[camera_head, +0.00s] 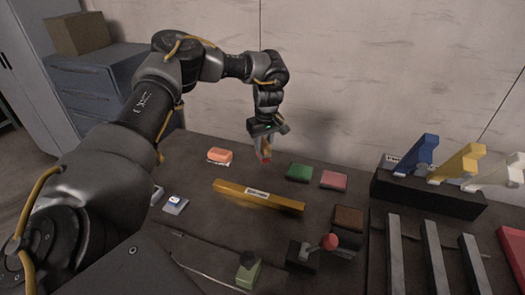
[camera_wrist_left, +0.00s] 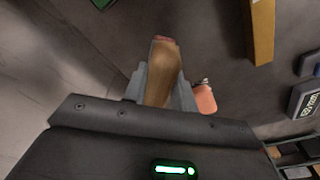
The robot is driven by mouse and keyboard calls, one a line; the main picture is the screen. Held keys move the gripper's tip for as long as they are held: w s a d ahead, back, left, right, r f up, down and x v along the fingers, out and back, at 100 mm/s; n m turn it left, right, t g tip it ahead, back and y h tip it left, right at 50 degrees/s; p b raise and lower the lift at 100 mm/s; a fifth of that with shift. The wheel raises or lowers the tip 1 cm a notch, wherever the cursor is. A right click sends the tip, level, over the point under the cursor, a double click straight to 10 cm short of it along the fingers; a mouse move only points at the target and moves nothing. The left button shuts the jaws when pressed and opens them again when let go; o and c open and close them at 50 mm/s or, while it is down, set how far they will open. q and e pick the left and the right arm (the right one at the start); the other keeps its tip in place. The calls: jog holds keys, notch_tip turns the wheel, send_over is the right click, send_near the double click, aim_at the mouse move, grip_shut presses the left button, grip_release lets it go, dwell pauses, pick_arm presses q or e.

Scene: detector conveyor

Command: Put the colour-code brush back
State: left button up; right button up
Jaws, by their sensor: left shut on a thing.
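My left gripper (camera_head: 264,150) hangs over the back of the table, near the wall, pointing down. It is shut on a tan, wood-coloured piece with a reddish tip, which looks like the brush (camera_head: 265,157). In the left wrist view the brush (camera_wrist_left: 161,72) sticks out from between the two grey fingers. Its held end is hidden by the gripper body. It appears to be above the table and touching nothing else. My right gripper is not in view.
A yellow labelled bar (camera_head: 235,192) lies mid-table. Around it are an orange block (camera_head: 219,155), a green block (camera_head: 299,172), a pink block (camera_head: 333,179) and a red-knobbed lever (camera_head: 329,242). Blue (camera_head: 416,154), yellow (camera_head: 459,163) and white pieces stand in a dark rack (camera_head: 425,197) at right.

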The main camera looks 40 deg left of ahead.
aim_at(262, 151)
pick_arm(q)
jog(key=shift+a+f, duration=0.15)
jog(key=shift+a+f+p, duration=0.2)
jog(key=shift+f+p, duration=0.3)
jog(key=shift+f, duration=1.3)
jog(key=shift+f, duration=0.1)
jog(key=o, duration=1)
jog(key=shift+o, duration=0.2)
jog(key=r, duration=0.4)
jog(key=d+r, duration=0.1)
jog(key=r, duration=0.7)
jog(key=shift+s+d+r+b, duration=0.1)
jog(key=shift+s+d+b, duration=0.05)
jog(key=shift+s+b, duration=0.2)
jog(key=shift+w, duration=0.1)
